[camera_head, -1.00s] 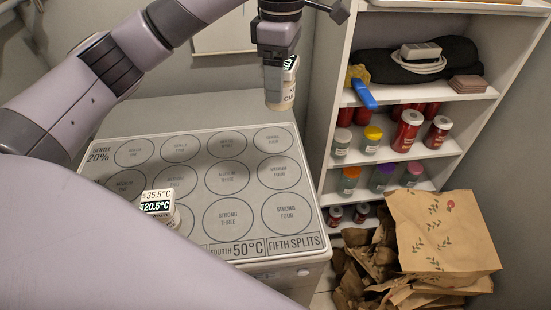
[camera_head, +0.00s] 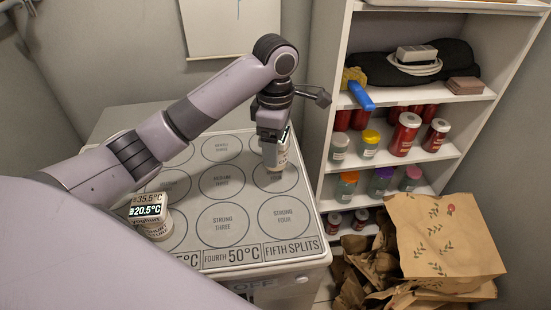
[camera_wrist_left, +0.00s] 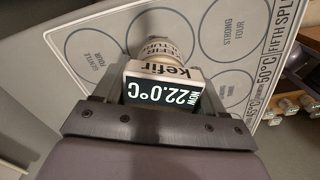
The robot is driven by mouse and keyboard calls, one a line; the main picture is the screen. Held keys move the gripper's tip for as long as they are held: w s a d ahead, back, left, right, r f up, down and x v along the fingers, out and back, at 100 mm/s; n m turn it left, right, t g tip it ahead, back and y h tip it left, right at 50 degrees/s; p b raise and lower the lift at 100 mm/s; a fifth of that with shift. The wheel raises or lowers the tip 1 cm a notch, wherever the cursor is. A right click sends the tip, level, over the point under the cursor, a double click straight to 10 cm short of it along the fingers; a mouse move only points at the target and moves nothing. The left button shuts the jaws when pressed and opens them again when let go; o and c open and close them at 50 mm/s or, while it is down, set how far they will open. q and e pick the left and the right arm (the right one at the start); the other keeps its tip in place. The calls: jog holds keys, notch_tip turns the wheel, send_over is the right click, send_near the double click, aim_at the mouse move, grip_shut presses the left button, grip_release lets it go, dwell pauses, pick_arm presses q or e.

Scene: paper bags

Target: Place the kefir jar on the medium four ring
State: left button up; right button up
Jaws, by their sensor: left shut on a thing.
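The kefir jar (camera_head: 283,156) is a pale jar with a lid display reading 22.0°C in the left wrist view (camera_wrist_left: 160,88). My left gripper (camera_head: 272,137) is shut on it, around its upper part. The jar is upright or nearly so, over the far part of the medium four ring (camera_head: 276,186), partly hiding that ring. Whether its base touches the board cannot be told. In the left wrist view the jar lies between the gentle four ring (camera_wrist_left: 85,55) and the strong four ring (camera_wrist_left: 240,28). My right gripper is not in view.
A yoghurt jar (camera_head: 153,222) with a 20.5°C display stands on the board's near left. The ringed board (camera_head: 250,248) is otherwise mostly clear. A white shelf (camera_head: 405,160) with jars stands close on the right. Paper bags (camera_head: 440,240) lie beside it.

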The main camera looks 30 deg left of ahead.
pick_arm(q)
notch_tip(320, 180, down, 4)
jog(key=shift+r, duration=0.1)
jog(key=o, duration=1.3)
